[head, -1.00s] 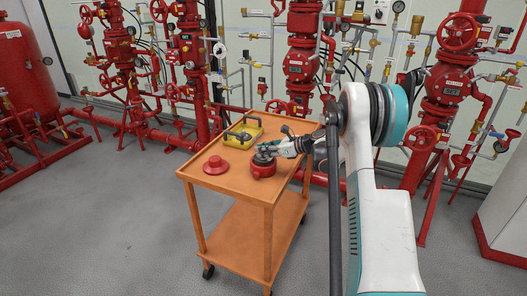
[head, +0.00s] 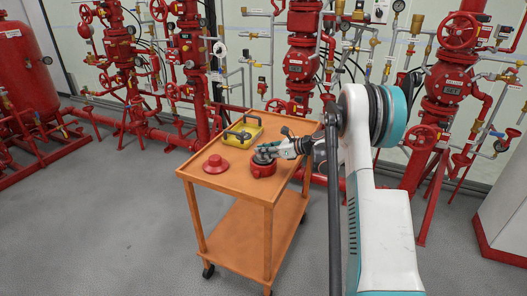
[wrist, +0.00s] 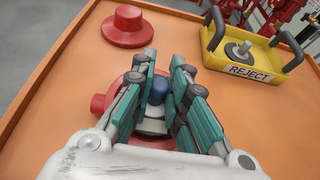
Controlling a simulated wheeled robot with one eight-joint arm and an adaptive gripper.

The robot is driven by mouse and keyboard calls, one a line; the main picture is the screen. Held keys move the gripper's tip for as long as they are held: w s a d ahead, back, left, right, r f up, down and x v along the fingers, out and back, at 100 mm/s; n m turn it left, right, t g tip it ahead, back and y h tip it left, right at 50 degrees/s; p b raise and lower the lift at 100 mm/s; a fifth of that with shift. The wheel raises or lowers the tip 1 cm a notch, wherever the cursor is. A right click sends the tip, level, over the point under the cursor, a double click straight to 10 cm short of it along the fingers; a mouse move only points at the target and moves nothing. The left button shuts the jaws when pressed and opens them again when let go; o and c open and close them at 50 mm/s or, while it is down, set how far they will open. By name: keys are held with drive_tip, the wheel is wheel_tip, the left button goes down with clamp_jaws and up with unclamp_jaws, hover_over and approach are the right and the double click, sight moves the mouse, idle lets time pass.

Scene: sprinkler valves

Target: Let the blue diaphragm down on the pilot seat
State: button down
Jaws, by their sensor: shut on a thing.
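My gripper (wrist: 162,72) is shut on the blue diaphragm (wrist: 159,90), which shows between the two fingers in the wrist view. The red pilot body (wrist: 103,105) is directly beneath, with a pale seat partly seen under the blue piece; my fingers hide much of it. In the head view my gripper (head: 270,151) is over the red pilot body (head: 263,169) on the orange cart (head: 233,190). The diaphragm is hidden there. I cannot tell whether the diaphragm touches the seat.
A red flanged cap (wrist: 128,25) lies on the cart to the left. A yellow tray (wrist: 285,57) marked REJECT, with black handles, holds a grey disc-shaped part (wrist: 240,50). Red valve pipework (head: 190,60) stands behind the cart. The cart's front left top is bare.

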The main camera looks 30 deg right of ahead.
drive_tip(key=shift+f, duration=0.7)
drive_tip(key=c, duration=1.5)
unclamp_jaws()
drive_tip(key=p+v, duration=0.1)
drive_tip(key=v, duration=0.7)
